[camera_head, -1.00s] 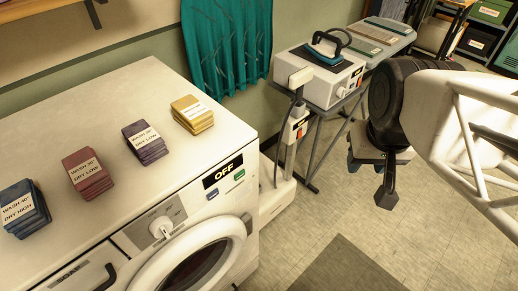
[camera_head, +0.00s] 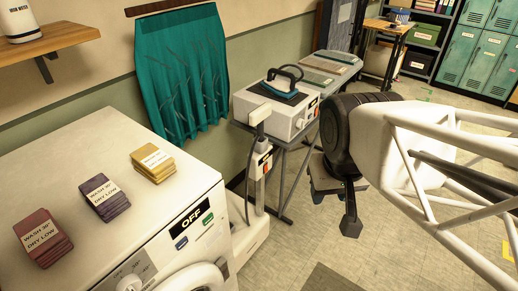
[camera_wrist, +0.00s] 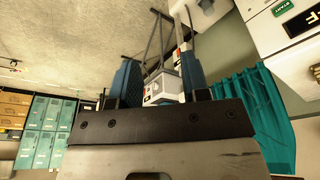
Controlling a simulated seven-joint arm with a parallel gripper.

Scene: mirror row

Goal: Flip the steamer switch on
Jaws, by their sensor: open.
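The steamer (camera_head: 261,172) stands upright between the washing machine and the ironing station. Its control box carries a small orange-red switch (camera_head: 265,159) in the head view; its position is too small to read. In the head view, my gripper is partly hidden behind the wrist, with one dark finger (camera_head: 350,213) showing to the right of the steamer and apart from it. In the wrist view, my gripper (camera_wrist: 158,62) has its two blue-padded fingers spread with nothing held between them. White equipment with orange-red marks shows beyond the fingers.
A washing machine (camera_head: 80,160) with an OFF display and cloth stacks stands at left. A white ironing station (camera_head: 272,110) with an iron sits on a stand behind the steamer. A teal curtain (camera_head: 180,75) hangs on the wall. The floor (camera_head: 300,250) in front is mostly open.

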